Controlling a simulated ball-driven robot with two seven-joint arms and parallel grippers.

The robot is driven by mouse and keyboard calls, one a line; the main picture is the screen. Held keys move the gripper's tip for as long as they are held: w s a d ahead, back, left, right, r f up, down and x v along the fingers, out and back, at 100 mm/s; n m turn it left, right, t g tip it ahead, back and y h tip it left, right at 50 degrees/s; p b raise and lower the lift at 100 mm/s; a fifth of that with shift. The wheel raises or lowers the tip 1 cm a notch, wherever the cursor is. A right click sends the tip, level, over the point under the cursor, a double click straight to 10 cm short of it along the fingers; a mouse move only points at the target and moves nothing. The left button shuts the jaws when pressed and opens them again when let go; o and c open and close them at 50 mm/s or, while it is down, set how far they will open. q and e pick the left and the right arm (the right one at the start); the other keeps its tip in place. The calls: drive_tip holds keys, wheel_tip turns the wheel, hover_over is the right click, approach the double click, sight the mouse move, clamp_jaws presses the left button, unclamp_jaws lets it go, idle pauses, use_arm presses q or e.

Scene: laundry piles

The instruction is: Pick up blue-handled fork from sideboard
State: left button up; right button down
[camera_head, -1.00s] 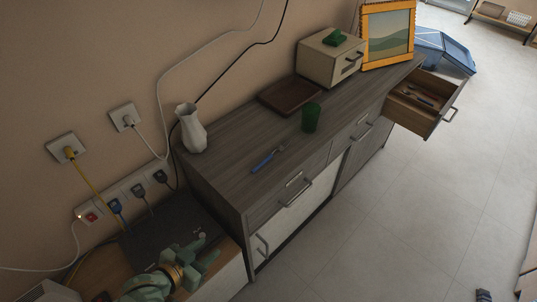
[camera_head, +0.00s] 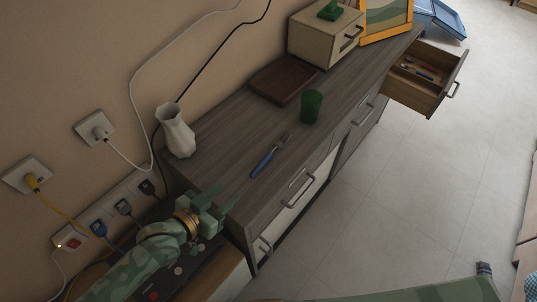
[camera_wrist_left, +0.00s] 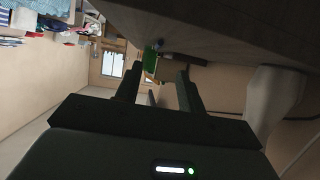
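The blue-handled fork (camera_head: 264,162) lies on the grey wooden top of the sideboard (camera_head: 226,155), near its front edge. Its blue handle points toward the near left and its metal tines point away. My left gripper (camera_head: 222,198) is at the near left end of the sideboard, short of the fork handle and apart from it. In the left wrist view its two fingers (camera_wrist_left: 159,75) are spread with nothing between them. A small blue spot ahead of them there may be the fork handle; I cannot tell. My right gripper is not in view.
A white vase (camera_head: 176,132) stands at the back left of the sideboard. A green cup (camera_head: 311,106) stands beyond the fork, and a brown tray (camera_head: 283,80) lies behind. An open drawer (camera_head: 421,75) holding utensils sticks out at the far right. The top around the fork is clear.

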sight(251, 175)
use_arm(q)
drive_tip(key=x, duration=0.3)
drive_tip(key=shift+w+d+f+b, duration=0.15)
drive_tip(key=shift+w+f+b, duration=0.1)
drive_tip(key=shift+f+b, duration=0.15)
drive_tip(key=shift+w+d+f, duration=0.1)
drive_tip(key=shift+w+d, duration=0.3)
drive_tip(key=shift+w, duration=0.05)
drive_tip(key=b+x, duration=0.2)
drive_tip(key=x, duration=0.3)
drive_tip(key=shift+s, duration=0.15)
clamp_jaws()
